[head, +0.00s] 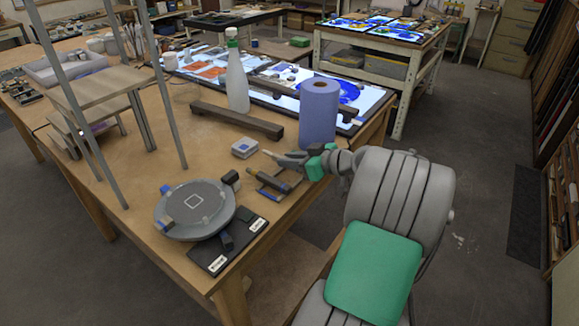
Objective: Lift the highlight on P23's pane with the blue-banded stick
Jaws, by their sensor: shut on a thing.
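I cannot tell which thing is P23's pane; labels are too small to read.
A black board (212,256) with white labels and dark blocks lies at the near corner. Thin grey posts (160,85) rise at left.

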